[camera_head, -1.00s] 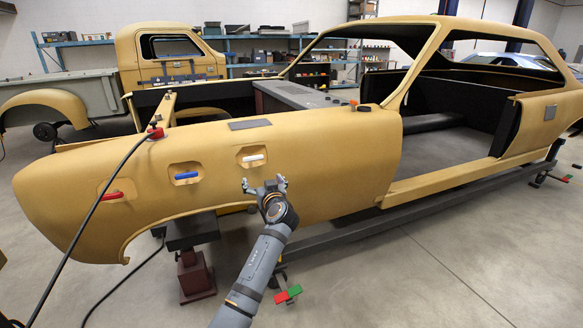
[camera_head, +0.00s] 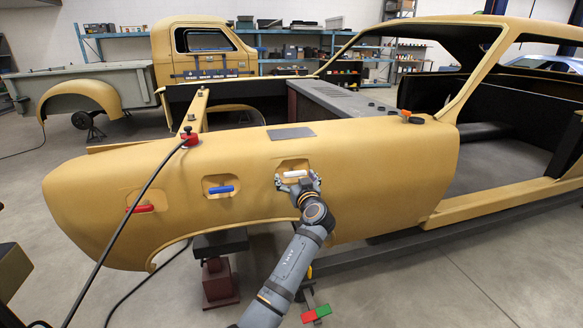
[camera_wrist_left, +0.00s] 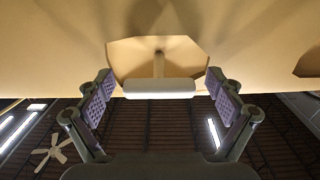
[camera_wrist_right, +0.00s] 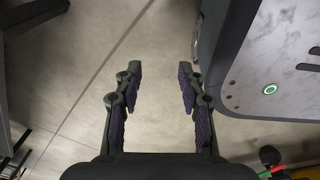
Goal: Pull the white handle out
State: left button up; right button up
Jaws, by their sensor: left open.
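The white handle (camera_head: 295,173) sits in a recess on the tan car fender (camera_head: 380,165), right of the other two handles. In the left wrist view the white handle (camera_wrist_left: 159,88) is a horizontal bar on a thin stem, lying between the finger pads. My left gripper (camera_head: 297,184) is open around the handle, with a finger towards each end; gaps show on both sides in the left wrist view (camera_wrist_left: 159,92). My right gripper (camera_wrist_right: 160,75) is open and empty above the floor, out of the head view.
A blue handle (camera_head: 221,190) and a red handle (camera_head: 140,209) sit in recesses to the left. A black cable runs from a red clamp (camera_head: 190,138) on the fender's top edge. A dark stand (camera_head: 220,245) is under the wheel arch.

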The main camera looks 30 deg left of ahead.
aim_at(296, 175)
pick_arm(q)
jog(key=shift+w+a, duration=0.1)
jog(key=shift+s+d+r, duration=0.2)
jog(key=shift+d+r, duration=0.05)
jog(key=shift+d, duration=0.05)
jog(key=shift+d+r, duration=0.1)
jog(key=shift+c, duration=2.3)
jog(key=c, duration=1.2)
jog(key=shift+c, duration=0.2)
jog(key=shift+s+f+b, duration=0.1)
jog(key=shift+f+b, duration=0.15)
jog(key=shift+b, duration=0.1)
jog(key=shift+s+d+r+b, duration=0.25)
jog(key=shift+s+d+b, duration=0.1)
jog(key=shift+s+d, duration=0.35)
jog(key=shift+r, duration=0.1)
jog(key=o, duration=1.7)
jog(key=shift+d+r, duration=0.1)
pick_arm(e)
jog(key=shift+s+d+f, duration=0.6)
jog(key=shift+s+d, duration=0.25)
jog(key=shift+s, duration=0.05)
